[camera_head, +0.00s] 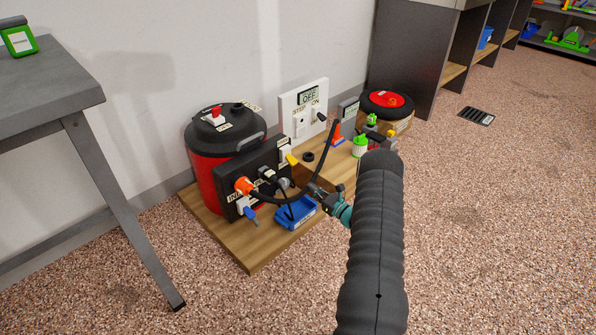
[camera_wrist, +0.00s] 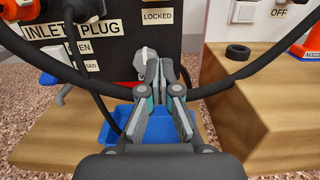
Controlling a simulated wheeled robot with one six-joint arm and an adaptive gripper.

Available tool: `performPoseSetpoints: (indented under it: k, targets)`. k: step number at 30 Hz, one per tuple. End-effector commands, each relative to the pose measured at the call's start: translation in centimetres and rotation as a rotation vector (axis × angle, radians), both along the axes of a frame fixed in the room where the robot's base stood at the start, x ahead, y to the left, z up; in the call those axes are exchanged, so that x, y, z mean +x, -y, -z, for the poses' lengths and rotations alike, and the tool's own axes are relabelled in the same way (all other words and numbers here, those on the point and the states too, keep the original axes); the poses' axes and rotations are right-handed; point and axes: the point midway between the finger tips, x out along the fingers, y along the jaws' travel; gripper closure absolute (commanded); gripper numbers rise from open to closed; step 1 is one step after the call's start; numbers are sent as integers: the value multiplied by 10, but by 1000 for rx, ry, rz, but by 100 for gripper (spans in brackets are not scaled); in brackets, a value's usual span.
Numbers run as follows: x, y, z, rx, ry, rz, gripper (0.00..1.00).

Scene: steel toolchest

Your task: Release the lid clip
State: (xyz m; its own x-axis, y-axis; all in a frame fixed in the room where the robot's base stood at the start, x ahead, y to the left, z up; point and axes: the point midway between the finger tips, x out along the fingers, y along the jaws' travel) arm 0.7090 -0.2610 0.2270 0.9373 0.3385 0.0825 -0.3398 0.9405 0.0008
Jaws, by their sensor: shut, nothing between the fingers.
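The red drum (camera_head: 203,178) has a black lid (camera_head: 225,130) with a red knob on top and a grey bar at its right edge. I cannot tell for sure which part is the lid clip. A black panel (camera_head: 262,172) in front of the drum carries an orange plug (camera_head: 244,186). The panel also shows in the wrist view, with a LOCKED label (camera_wrist: 157,16). My gripper (camera_head: 313,189) is shut and empty, in front of the panel's right side. In the wrist view my gripper (camera_wrist: 157,76) points at the panel, and its fingers hide part of it.
A black hose (camera_wrist: 45,65) loops across in front of the panel near my fingers. A blue tray (camera_head: 296,213) lies below my gripper. A wooden block (camera_wrist: 275,90) with a black ring (camera_wrist: 238,51) stands to the right. A grey table (camera_head: 45,90) stands at left.

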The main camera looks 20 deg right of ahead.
Motion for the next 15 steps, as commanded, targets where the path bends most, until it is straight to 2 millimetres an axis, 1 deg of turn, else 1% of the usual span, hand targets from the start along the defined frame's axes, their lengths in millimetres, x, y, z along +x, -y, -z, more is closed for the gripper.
performPoseSetpoints:
  k: [4,7,15]
  targets:
    - [5,-2,0,-1,0,-2,100]
    - [15,-6,-1,-1,0,-3,100]
    - [59,-22,-5,-2,2,-4,100]
